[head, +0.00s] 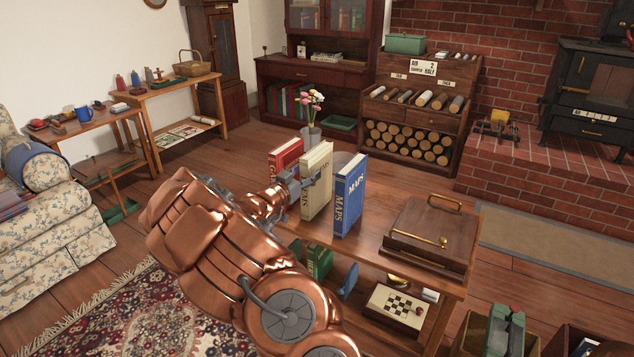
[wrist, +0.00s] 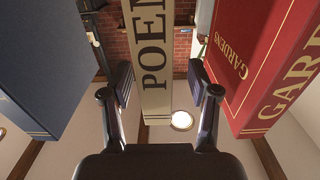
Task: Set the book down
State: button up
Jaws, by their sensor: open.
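The cream book (head: 316,183), lettered "POEMS" on its spine, stands upright on the wooden table (head: 375,262), between a red book (head: 284,158) and a blue "MAPS" book (head: 349,197). My copper arm reaches in from the lower left. My gripper (head: 293,186) is at the cream book's spine, partly hidden by the arm and the books. In the wrist view my gripper (wrist: 161,88) is open, one finger on each side of the cream spine (wrist: 154,40). Gaps show between both fingers and the spine. The blue book (wrist: 40,70) is at left, the red "GARDENS" book (wrist: 262,65) at right.
A wooden box with a brass handle (head: 428,236) takes up the table's right part. A flower vase (head: 311,135) stands behind the books. A lower shelf holds a chess board (head: 401,306) and a green book (head: 319,262). Some bare tabletop shows between the blue book and the box.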

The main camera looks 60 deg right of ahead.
aim_at(315, 167)
jog(key=shift+s+d+f, duration=0.1)
jog(key=shift+d, duration=0.8)
jog(key=shift+s+d+f, duration=0.1)
jog(key=shift+d, duration=0.75)
jog(key=shift+w+d+b, duration=0.1)
jog(key=shift+d+b, duration=0.2)
jog(key=shift+d, duration=0.35)
jog(key=shift+r, duration=0.1)
grip_shut()
